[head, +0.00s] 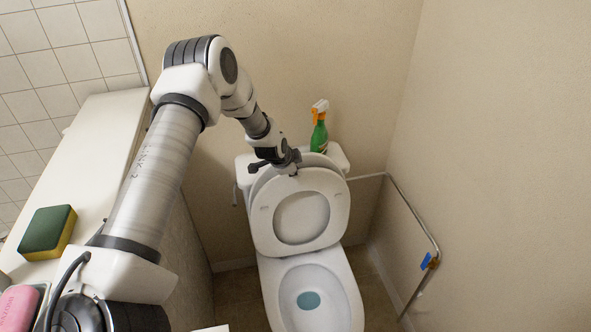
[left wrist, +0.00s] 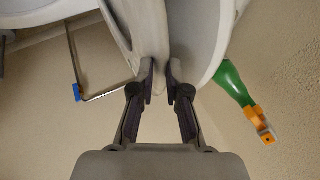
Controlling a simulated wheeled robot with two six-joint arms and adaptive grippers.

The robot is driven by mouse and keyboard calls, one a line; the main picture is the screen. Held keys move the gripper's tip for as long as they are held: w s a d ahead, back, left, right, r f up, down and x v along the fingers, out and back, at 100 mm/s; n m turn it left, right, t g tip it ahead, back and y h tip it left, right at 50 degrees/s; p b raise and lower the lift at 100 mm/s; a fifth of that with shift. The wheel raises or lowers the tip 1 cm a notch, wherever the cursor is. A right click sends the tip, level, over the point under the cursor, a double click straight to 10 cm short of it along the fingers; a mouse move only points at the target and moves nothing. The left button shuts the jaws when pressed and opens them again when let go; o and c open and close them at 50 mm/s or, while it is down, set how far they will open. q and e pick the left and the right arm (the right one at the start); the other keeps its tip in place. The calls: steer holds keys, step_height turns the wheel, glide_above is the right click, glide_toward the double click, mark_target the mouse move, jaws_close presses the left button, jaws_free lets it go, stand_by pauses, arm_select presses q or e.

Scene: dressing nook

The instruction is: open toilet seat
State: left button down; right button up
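The white toilet (head: 355,290) stands against the back wall with its bowl uncovered. Its ring-shaped seat (head: 265,220) is raised, standing near upright in front of the raised lid (head: 262,183). My left gripper (head: 290,170) is at the seat's top edge. In the left wrist view its two fingertips (left wrist: 161,80) are drawn close on either side of the seat's rim (left wrist: 148,40), with the lid (left wrist: 205,40) just right of them. The exact contact is partly hidden. My right gripper is in neither view.
A green spray bottle (head: 319,132) with an orange trigger stands on the tank (head: 338,158), close by my left gripper. A metal-railed panel (head: 400,235) stands right of the toilet. A sponge (head: 47,232) and pink soap (head: 18,306) are at left.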

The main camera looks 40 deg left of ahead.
arm_select(q)
steer(key=c, duration=1.1)
jaws_free()
steer(key=shift+w+a+r, duration=0.45)
steer(key=shift+w+a, duration=0.1)
steer(key=shift+a, duration=0.1)
steer(key=shift+w+a+f, duration=0.1)
steer(key=shift+a+f, duration=0.2)
steer(key=shift+f, duration=0.05)
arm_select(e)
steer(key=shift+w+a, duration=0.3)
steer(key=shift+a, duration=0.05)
arm_select(q)
steer(key=shift+s+d, duration=0.1)
steer(key=shift+s, duration=0.1)
steer(key=v, duration=0.7)
steer(key=shift+s+r, duration=0.1)
steer(key=shift+r, duration=0.3)
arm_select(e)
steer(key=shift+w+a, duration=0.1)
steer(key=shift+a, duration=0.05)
arm_select(q)
steer(key=shift+d, duration=0.1)
